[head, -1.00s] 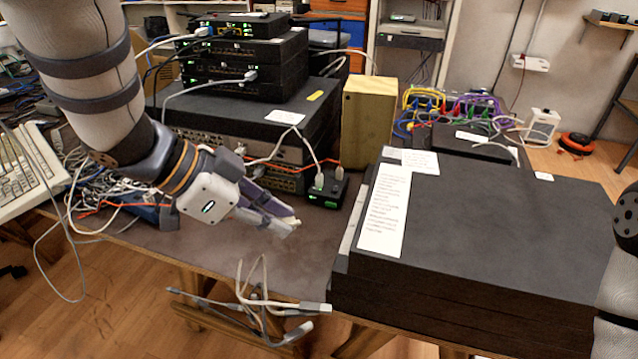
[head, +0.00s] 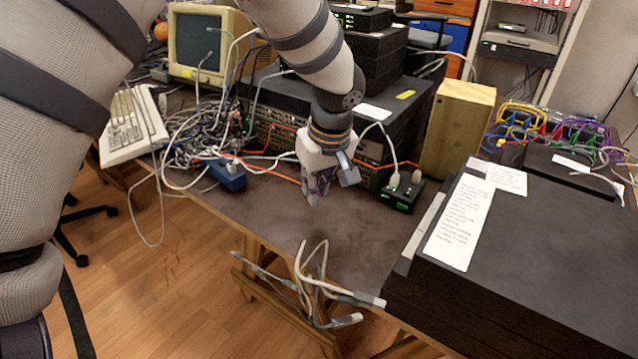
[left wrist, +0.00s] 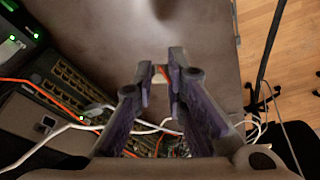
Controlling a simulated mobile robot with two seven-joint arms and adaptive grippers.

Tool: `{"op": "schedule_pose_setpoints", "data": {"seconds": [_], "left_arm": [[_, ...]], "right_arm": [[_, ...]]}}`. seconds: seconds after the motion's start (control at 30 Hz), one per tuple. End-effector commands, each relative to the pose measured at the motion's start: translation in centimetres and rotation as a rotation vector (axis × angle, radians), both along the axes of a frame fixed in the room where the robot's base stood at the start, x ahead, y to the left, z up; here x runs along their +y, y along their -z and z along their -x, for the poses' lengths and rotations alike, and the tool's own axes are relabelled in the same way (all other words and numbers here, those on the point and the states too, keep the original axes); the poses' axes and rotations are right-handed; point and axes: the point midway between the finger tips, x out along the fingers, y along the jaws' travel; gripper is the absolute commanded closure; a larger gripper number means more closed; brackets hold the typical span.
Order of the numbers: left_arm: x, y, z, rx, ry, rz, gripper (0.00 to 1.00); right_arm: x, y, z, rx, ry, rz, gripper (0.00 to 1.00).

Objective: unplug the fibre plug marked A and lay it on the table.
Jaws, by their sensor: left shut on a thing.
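My left gripper (head: 314,198) is shut, pointing down over the bare brown table top (head: 345,235). The left wrist view shows its fingertips (left wrist: 162,72) closed on a small pale and orange piece (left wrist: 160,73), apparently the fibre plug; its mark is not readable. In the head view the fingers hide this piece, and I cannot tell its height above the table. A small black box (head: 403,195) with green lights stands right of the gripper. Pale plugs (head: 394,181) sit in its top. My right gripper is out of view.
Stacked network switches (head: 385,128) stand behind the gripper, with an orange cable (head: 272,176) in front. A blue box (head: 226,175) and a cable tangle lie left. White cables (head: 318,270) hang at the table's front edge. A large black case (head: 540,240) fills the right.

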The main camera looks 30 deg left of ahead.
Motion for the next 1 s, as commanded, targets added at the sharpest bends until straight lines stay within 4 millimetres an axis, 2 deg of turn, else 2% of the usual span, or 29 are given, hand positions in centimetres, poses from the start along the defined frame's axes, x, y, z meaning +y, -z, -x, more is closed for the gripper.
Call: {"op": "schedule_pose_setpoints", "data": {"seconds": [0.03,0.1,0.33,0.5,0.8,0.83,0.9,0.93,1.0], "left_arm": [[0.0,1.3,0.1,0.013,0.002,0.0,1.0],[0.0,2.4,0.1,0.015,0.004,0.0,1.0],[0.1,5.1,0.1,0.013,0.005,-0.001,1.0],[0.1,5.8,0.1,0.006,0.006,-0.001,1.0],[0.1,5.7,0.0,0.001,0.005,-0.001,1.0],[0.1,5.7,0.0,0.001,0.006,-0.001,0.86],[0.1,5.7,0.0,0.001,0.006,-0.001,0.7],[0.1,5.7,0.0,0.001,0.006,-0.001,0.64],[0.1,5.7,0.0,0.001,0.006,-0.001,0.64]], "right_arm": [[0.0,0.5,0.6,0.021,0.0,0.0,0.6],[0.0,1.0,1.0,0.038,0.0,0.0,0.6],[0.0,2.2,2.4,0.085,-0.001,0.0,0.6],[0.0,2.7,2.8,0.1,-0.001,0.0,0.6],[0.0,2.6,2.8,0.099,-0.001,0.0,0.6],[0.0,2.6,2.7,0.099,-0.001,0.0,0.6],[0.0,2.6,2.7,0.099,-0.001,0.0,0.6],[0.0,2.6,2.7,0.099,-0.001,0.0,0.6],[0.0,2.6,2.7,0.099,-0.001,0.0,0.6]]}}
